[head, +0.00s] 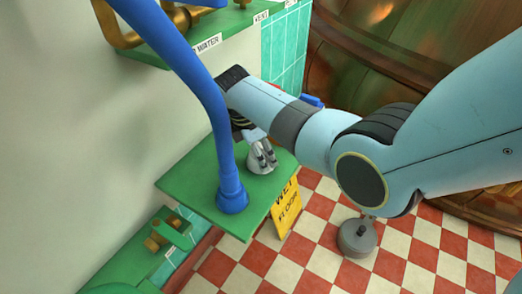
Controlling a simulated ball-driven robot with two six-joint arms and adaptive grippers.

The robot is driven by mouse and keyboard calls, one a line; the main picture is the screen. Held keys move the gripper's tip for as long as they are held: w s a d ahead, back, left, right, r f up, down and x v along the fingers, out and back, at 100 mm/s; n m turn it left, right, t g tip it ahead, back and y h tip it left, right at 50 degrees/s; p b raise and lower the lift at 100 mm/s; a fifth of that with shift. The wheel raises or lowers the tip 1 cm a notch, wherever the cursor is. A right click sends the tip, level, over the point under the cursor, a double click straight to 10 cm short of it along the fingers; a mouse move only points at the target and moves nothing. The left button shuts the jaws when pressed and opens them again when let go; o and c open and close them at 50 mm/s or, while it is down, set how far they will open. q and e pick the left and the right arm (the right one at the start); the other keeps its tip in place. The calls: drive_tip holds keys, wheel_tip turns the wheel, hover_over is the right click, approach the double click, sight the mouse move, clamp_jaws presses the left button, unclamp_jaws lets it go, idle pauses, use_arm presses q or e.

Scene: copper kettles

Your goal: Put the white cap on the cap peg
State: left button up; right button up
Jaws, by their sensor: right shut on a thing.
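My right arm comes in from the right, and my right gripper (265,158) points down over a green shelf (190,180). Its grey fingers are shut on a small pale, rounded thing (260,168), which I take to be the white cap. The cap is low over the shelf, just behind the base of a blue pipe; the fingers partly cover it, and I cannot tell whether it touches the shelf. I cannot make out the cap peg; my wrist and the pipe hide part of the shelf. My left gripper is not in view.
The thick blue pipe (205,95) curves down to the shelf close beside my right gripper. A yellow wet-floor sign (286,208) stands by the shelf's right edge. A grey round weight (357,238) is on the checked floor. A labelled upper green ledge (228,36) is behind.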

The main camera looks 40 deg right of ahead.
drive_tip(key=shift+f, duration=0.3)
drive_tip(key=o, duration=1.2)
